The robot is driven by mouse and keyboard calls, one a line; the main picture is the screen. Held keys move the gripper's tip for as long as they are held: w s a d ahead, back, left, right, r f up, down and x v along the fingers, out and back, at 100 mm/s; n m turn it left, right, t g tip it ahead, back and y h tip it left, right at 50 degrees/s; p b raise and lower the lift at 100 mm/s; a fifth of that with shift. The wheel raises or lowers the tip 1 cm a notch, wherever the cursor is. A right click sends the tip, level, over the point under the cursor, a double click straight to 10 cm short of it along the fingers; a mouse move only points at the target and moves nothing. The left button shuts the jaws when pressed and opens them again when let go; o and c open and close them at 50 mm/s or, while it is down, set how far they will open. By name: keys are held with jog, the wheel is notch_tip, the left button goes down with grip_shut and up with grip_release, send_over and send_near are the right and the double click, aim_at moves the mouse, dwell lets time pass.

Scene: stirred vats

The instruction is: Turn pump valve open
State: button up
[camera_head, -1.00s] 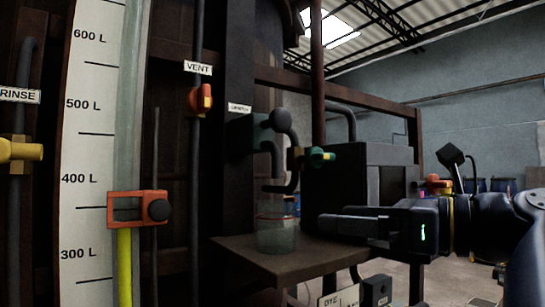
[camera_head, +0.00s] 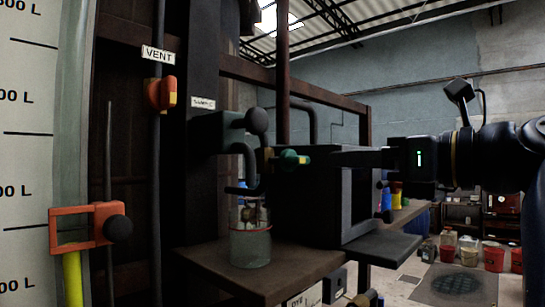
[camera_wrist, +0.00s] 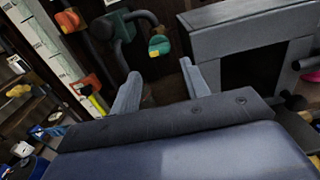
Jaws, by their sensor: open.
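No label reading "pump" shows, so I cannot tell which valve is the pump valve. A valve with a green handle (camera_head: 293,158) and brass body sits on a dark pipe beside a black box. The green handle also shows in the wrist view (camera_wrist: 160,45), just beyond my fingertips. An orange-red valve handle (camera_head: 161,93) is under the VENT label (camera_head: 158,54). My gripper (camera_head: 338,158) is level with the green handle, to its right, and apart from it. In the wrist view my gripper (camera_wrist: 160,72) has its two fingers spread with nothing between them.
A glass jar (camera_head: 250,246) stands on a brown shelf (camera_head: 205,268) below the pipe. The black box (camera_head: 325,205) is close under my gripper. An orange clamp with a black knob (camera_head: 82,227) is on the level gauge at left. Buckets (camera_head: 493,257) stand on the floor at right.

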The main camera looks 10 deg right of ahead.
aim_at(305, 160)
jog(key=shift+p+x, duration=0.75)
jog(key=shift+x, duration=4.25)
jog(key=shift+c, duration=0.2)
jog(key=c, duration=0.7)
jog(key=shift+o, duration=0.2)
